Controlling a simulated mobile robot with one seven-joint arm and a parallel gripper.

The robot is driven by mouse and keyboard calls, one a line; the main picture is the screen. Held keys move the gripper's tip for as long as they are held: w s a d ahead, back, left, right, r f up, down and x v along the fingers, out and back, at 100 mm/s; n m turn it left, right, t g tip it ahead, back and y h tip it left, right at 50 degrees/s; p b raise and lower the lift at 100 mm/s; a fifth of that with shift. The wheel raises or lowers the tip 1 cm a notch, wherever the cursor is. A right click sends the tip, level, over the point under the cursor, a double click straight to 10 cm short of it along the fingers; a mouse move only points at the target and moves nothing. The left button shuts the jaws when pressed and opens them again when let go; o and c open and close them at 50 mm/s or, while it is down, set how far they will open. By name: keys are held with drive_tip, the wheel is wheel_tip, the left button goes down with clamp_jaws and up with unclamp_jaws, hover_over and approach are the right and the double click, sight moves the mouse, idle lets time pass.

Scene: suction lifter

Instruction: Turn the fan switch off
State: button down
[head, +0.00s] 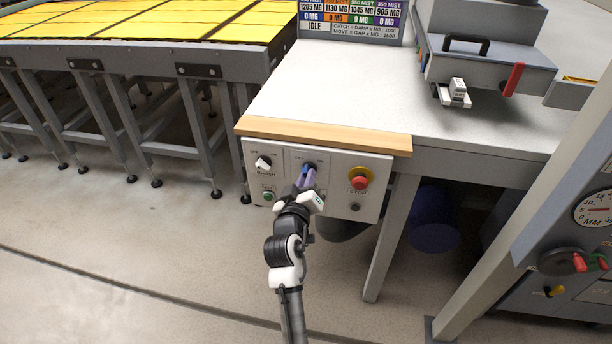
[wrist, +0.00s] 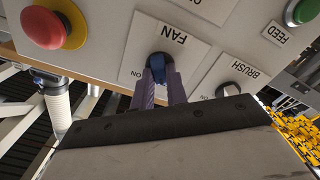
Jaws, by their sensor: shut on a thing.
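The fan switch (head: 310,165) is a small dark knob in the middle of the front control panel, just below the wooden table edge. In the wrist view, which is upside down, the knob (wrist: 158,62) looks dark blue and sits beside the FAN label (wrist: 171,33) and an ON mark. My gripper (head: 304,177) reaches up to it from below, and its two purple fingers are shut on the knob. The fingers (wrist: 161,73) also show in the wrist view, one on each side of the knob. They hide part of its plate, and I cannot tell which mark the knob points to.
The brush knob (head: 263,162) is to the left on the same panel, with a green feed button (head: 267,196) below it. A red stop button (head: 359,181) on a yellow ring is to the right. A table leg (head: 392,240) and a blue bin (head: 433,217) stand farther right.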

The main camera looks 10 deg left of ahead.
drive_tip(key=shift+r+n+p, duration=0.1)
drive_tip(key=shift+n+p, duration=0.25)
drive_tip(key=shift+n, duration=0.45)
drive_tip(key=c, duration=1.4)
unclamp_jaws()
drive_tip(key=shift+s, duration=0.1)
